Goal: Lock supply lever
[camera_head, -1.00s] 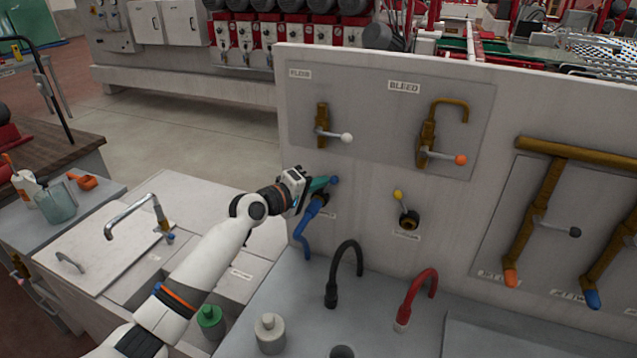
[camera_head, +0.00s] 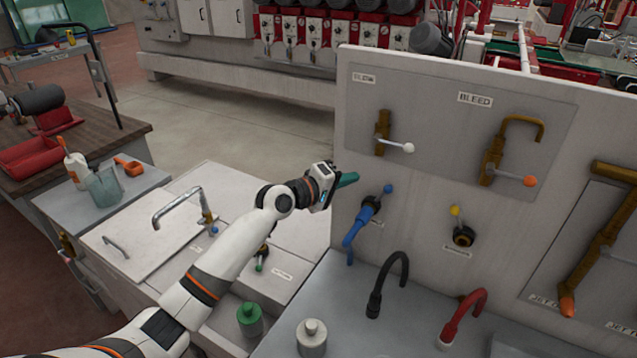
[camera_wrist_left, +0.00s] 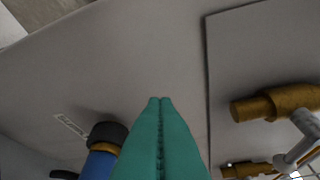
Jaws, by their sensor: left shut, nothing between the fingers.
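A valve (camera_head: 370,205) with a blue-balled lever (camera_head: 388,189) and a blue hose (camera_head: 352,238) is mounted low on the upright panel (camera_head: 420,195). Its lever points up and to the right; its label is too small to read, so I cannot tell whether this is the supply lever. Part of the blue hose fitting (camera_wrist_left: 100,160) shows at lower left in the left wrist view. My left gripper (camera_head: 353,178), with green fingers, is shut and empty, up and left of the blue-balled lever and apart from it. Its closed tips (camera_wrist_left: 160,102) face the bare panel. My right gripper is out of view.
A yellow-balled valve (camera_head: 462,235) is to the right. Above are a white-balled lever (camera_head: 408,148) and an orange-balled lever (camera_head: 529,181) marked BLEED. The floor beyond the panel is open.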

